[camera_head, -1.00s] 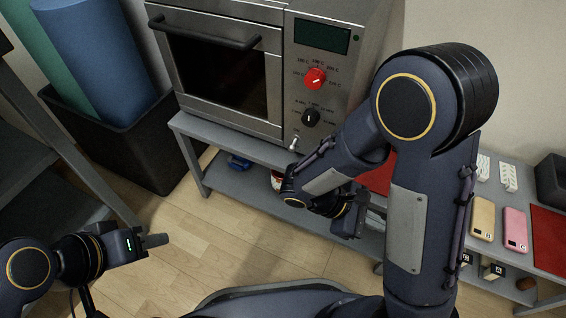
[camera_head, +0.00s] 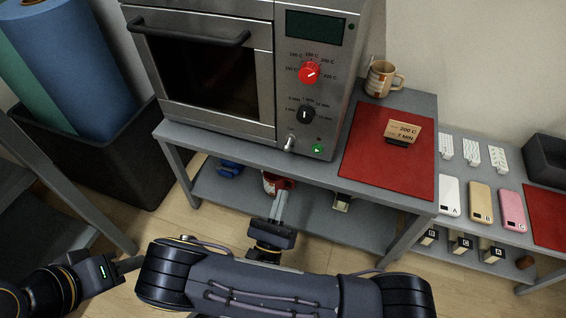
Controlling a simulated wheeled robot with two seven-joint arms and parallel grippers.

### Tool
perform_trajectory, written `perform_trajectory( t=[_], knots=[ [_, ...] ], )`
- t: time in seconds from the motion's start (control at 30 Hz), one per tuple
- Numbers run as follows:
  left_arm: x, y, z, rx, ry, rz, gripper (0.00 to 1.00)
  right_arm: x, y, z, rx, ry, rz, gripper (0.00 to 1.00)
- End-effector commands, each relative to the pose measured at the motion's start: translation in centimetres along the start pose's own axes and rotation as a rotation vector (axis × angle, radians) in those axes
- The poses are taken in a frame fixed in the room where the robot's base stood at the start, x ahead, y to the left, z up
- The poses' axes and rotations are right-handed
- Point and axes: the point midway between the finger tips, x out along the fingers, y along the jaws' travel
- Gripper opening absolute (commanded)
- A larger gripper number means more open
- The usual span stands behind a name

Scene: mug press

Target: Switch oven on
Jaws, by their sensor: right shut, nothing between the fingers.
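The steel oven (camera_head: 195,115) stands on a grey bench. Its panel has a dark display (camera_head: 314,27), a red temperature knob (camera_head: 309,73) and a black timer knob (camera_head: 305,115). Below them are a small metal toggle switch (camera_head: 290,143) and a green button (camera_head: 318,148). My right gripper (camera_head: 279,198) is shut and empty, below and in front of the switch, apart from it. My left gripper (camera_head: 130,264) is at the lower left, far from the oven; its finger gap does not show clearly.
A card reading 200 C, 7 MIN (camera_head: 402,132) stands on a red mat (camera_head: 365,165) right of the oven. A mug (camera_head: 381,79) stands behind it. Phones, including a pink one (camera_head: 512,209), lie at right. A black bin (camera_head: 130,160) holds rolls at left.

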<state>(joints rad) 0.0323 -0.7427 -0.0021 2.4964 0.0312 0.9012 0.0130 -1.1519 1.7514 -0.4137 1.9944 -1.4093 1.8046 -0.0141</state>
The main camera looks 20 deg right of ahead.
Motion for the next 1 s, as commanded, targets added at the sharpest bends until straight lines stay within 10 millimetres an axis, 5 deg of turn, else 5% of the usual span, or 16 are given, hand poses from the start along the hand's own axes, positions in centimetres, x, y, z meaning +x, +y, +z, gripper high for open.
perform_trajectory(
  t=[0.47,1.0],
  knots=[
    [-0.1,0.1,-0.1,0.0,0.0,0.0,0.36,0.0,0.4,0.0,-0.003,-0.022,0.026,0.0],
    [-2.5,1.2,-1.3,0.0,0.0,0.0,0.36,8.4,0.5,0.3,-0.003,-0.02,0.024,0.0]
  ],
)
